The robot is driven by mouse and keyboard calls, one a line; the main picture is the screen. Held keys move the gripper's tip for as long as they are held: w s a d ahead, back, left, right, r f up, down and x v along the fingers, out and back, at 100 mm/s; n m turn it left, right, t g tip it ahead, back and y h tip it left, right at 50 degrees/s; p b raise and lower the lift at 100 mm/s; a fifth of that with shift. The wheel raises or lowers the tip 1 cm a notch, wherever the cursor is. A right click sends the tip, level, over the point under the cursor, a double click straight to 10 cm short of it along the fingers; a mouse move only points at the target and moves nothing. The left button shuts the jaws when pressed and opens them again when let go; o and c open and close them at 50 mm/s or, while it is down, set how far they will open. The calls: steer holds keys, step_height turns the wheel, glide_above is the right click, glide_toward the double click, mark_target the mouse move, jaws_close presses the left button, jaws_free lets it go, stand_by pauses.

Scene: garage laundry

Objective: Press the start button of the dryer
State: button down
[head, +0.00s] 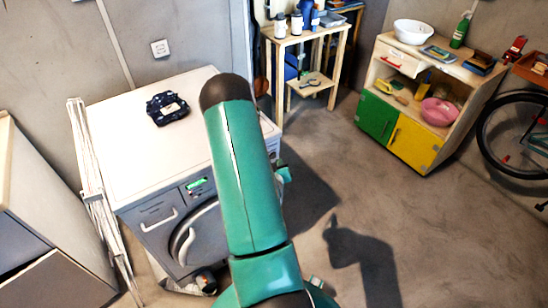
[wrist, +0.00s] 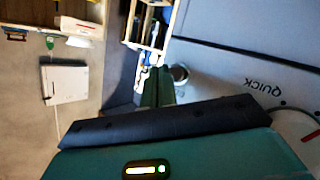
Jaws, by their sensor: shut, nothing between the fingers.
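The dryer (head: 140,135) is a white-topped machine with a grey front at left centre in the head view. A green-lit display (head: 197,186) shows on its front, beside a drawer handle. My arm hides the right part of its panel. In the wrist view, the grey panel (wrist: 225,75) carries the word QUICK and part of a white dial (wrist: 298,128). A small round metallic button (wrist: 180,73) shows close to the right of my fingertips; whether they touch it I cannot tell. My gripper (wrist: 157,73) is shut and empty.
A dark toy-like object (head: 167,108) lies on the dryer top. A folded white rack (head: 92,190) leans at its left. A wooden table (head: 300,40) stands behind, and a low cabinet (head: 440,75) at right. The floor between dryer and cabinet is clear.

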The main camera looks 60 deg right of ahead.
steer(key=s, duration=0.1)
steer(key=s+a, duration=0.2)
steer(key=s, duration=0.1)
steer(key=shift+s+a, duration=0.1)
stand_by(1.1)
